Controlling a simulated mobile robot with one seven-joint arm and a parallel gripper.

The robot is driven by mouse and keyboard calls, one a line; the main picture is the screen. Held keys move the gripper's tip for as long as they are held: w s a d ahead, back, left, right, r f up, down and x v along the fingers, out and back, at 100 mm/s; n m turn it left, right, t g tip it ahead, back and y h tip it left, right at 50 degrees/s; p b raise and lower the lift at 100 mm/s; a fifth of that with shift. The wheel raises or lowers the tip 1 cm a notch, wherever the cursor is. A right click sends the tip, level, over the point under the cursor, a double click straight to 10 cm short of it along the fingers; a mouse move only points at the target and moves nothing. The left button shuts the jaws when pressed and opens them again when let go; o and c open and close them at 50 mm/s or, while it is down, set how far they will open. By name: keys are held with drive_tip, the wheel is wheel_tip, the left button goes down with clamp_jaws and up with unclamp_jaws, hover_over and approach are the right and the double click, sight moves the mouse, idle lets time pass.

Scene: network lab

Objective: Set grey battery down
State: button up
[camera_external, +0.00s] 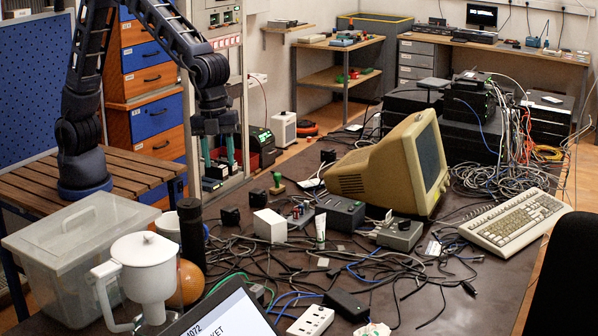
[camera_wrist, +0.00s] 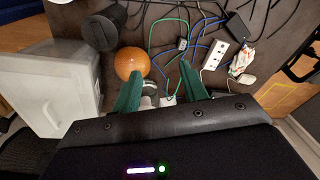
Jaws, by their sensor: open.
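Small dark and grey blocks (camera_external: 213,178) show just below the fingertips in the external view. I cannot tell whether one of them is the grey battery, or whether the fingers touch it. No grey battery is clearly seen between the fingers.
A clear plastic bin (camera_external: 80,250), a white grinder (camera_external: 143,268) and an orange ball (camera_external: 188,282) stand at the near left. A beige monitor (camera_external: 395,165) and keyboard (camera_external: 515,220) are to the right. Loose cables and a white power strip (camera_external: 311,321) cover much of the table.

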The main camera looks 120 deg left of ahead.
drive_tip(key=s+a+r+n+t, duration=0.1)
drive_tip(key=s+r+n, duration=0.1)
drive_tip(key=s+r, duration=0.35)
drive_tip(key=s+a+r+n, duration=0.2)
drive_tip(key=s+r, duration=0.1)
drive_tip(key=s, duration=0.6)
drive_tip(key=s+a+r+n+t, duration=0.1)
drive_tip(key=s+r+n, duration=0.1)
drive_tip(key=s+r, duration=0.35)
drive_tip(key=s+a+f+n, duration=0.1)
drive_tip(key=s+n, duration=0.1)
drive_tip(key=s, duration=0.5)
drive_tip(key=s+a+n, duration=0.1)
drive_tip(key=s+n, duration=0.1)
drive_tip(key=s, duration=0.5)
drive_tip(key=s+a+f+n+t, duration=0.1)
drive_tip(key=s+n, duration=0.1)
drive_tip(key=s, duration=0.5)
drive_tip(key=shift+s+a+f+n, duration=0.15)
drive_tip(key=shift+s+f+n, duration=0.2)
drive_tip(key=shift+s+n, duration=0.05)
